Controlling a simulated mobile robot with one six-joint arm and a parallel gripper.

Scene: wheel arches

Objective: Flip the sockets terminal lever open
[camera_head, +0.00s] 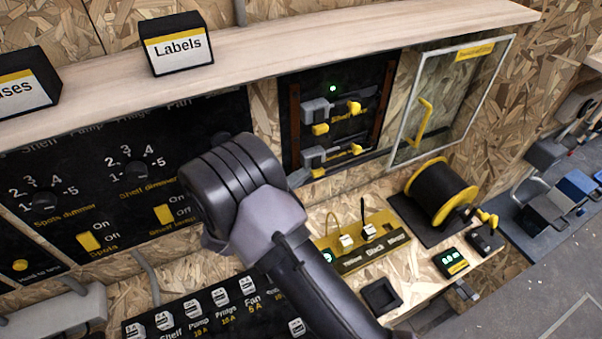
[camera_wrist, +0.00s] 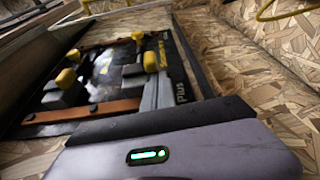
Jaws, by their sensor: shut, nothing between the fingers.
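The terminal panel (camera_head: 340,92) is black and carries two grey terminals with yellow-tipped levers. The lower terminal (camera_head: 313,154) seems to be the sockets one, though its label is too small to read surely. In the wrist view a yellow lever tip (camera_wrist: 150,61) stands beside yellow lettering that looks like "Sockets". Whether this lever is open or closed I cannot tell.
A clear hinged cover (camera_head: 452,95) with a yellow handle stands at the panel's right. Below are a yellow-black cable block (camera_head: 365,245) and a cable reel (camera_head: 438,193). The wooden shelf (camera_head: 300,48) overhangs the panel. A switch panel (camera_head: 110,190) lies left.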

